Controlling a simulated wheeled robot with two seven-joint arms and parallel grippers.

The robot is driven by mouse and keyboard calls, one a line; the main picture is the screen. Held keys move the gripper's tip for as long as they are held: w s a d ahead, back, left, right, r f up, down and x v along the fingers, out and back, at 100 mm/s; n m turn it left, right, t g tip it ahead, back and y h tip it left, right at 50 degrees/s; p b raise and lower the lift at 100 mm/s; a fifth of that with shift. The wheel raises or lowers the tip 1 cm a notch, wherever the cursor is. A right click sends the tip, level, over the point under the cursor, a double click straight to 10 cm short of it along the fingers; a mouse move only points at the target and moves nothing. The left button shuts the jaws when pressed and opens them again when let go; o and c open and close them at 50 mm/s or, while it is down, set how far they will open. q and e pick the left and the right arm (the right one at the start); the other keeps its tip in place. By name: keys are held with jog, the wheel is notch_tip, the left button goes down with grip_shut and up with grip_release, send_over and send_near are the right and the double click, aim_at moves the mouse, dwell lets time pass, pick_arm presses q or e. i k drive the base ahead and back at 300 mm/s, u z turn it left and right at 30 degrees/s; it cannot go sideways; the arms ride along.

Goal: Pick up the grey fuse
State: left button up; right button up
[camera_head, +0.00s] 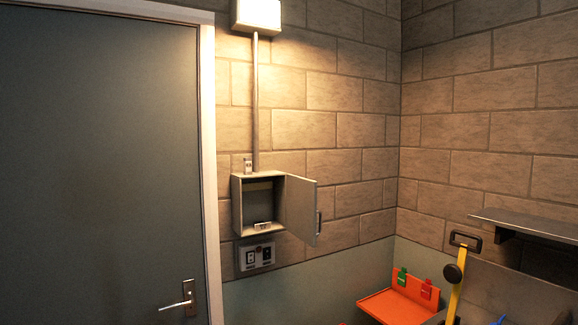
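An open grey fuse box (236,205) hangs on the block wall beside the door, with its hinged door (298,208) swung out to the right. A small pale grey piece (262,226) lies at the bottom front of the box; it may be the grey fuse, but it is too small to be sure. Another small light grey piece (248,166) sits on top of the box at the foot of the conduit; I cannot tell what it is. Neither of my grippers is in view.
A lit lamp (259,15) and conduit (255,100) are above the box, a switch panel (257,257) below. A closed grey door (100,160) is at left. An orange stand (395,305), a yellow strap (455,290) and a dark shelf (530,224) are at lower right.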

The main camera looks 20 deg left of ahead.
aim_at(247, 161)
jog(key=u, duration=0.35)
jog(key=i, duration=1)
jog(key=u, duration=0.75)
